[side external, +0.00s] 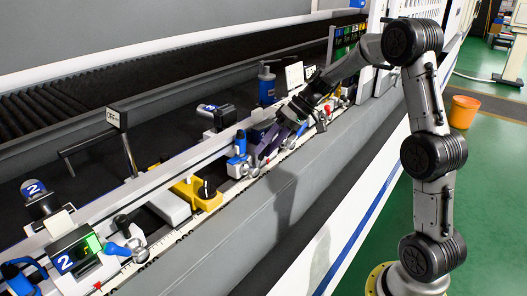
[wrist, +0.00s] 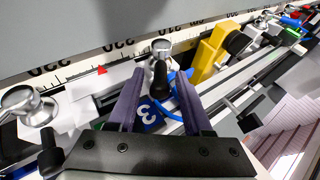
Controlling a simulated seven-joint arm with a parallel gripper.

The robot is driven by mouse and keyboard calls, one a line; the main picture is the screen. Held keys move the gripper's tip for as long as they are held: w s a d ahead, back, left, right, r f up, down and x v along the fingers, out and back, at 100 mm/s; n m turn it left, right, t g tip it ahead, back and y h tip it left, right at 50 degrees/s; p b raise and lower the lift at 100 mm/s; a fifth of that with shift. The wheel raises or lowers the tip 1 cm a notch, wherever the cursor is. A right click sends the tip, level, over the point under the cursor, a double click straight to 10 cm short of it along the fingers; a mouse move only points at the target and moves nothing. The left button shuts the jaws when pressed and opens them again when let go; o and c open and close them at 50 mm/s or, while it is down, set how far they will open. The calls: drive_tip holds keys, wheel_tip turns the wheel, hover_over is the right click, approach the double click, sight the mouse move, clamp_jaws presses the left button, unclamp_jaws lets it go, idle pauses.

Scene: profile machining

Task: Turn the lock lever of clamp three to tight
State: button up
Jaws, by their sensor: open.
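The blue label with an upside-down 3 (wrist: 150,116) marks clamp three in the wrist view. A lock lever with a silver hub (wrist: 161,48) and a black grip (wrist: 160,74) stands just beyond the label, beside the ruled scale. My gripper (wrist: 160,78) is open, its two purple fingers on either side of the lever's black grip. I see a gap on both sides, and cannot tell if either finger touches it. In the side view my gripper (side external: 264,156) is down at the rail, by a blue-handled part (side external: 240,144); the lever is hard to make out there.
A yellow block (side external: 197,194) sits on the rail left of my gripper, and also shows in the wrist view (wrist: 208,54). A unit labelled 2 (side external: 72,257) stands at lower left. A second silver knob (wrist: 24,102) is at left in the wrist view.

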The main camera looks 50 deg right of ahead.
drive_tip(key=shift+x, duration=0.85)
drive_tip(key=shift+c, duration=0.2)
clamp_jaws()
idle(0.7)
